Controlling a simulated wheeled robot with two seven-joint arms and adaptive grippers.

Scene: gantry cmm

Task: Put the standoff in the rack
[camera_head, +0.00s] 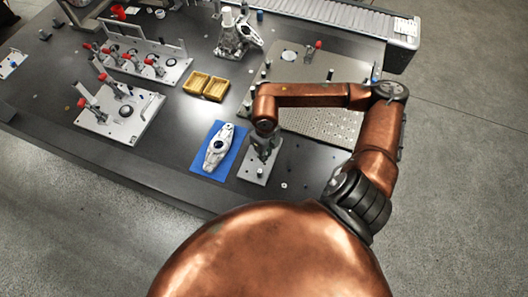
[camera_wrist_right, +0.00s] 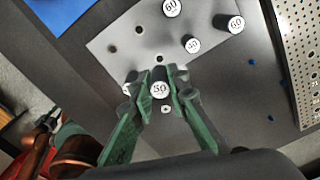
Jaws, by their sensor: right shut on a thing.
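The standoff (camera_wrist_right: 160,90) is a small post with a white top marked 50. My right gripper (camera_wrist_right: 157,78) has its green fingers shut on it, one at each side. The rack is a grey plate (camera_wrist_right: 125,60) with open holes, and it lies just under the gripper; several standoffs marked 60 and 40 stand on its right part. The standoff shows over the rack's near part, and its lower end is hidden, so I cannot tell whether it touches. In the head view my right gripper (camera_head: 264,147) is above the rack (camera_head: 250,174). My left gripper is not clearly visible.
A blue mat (camera_head: 232,158) with a metal part (camera_head: 218,147) lies left of the rack. A perforated plate (camera_head: 325,122) lies to the right. The table's front edge is close.

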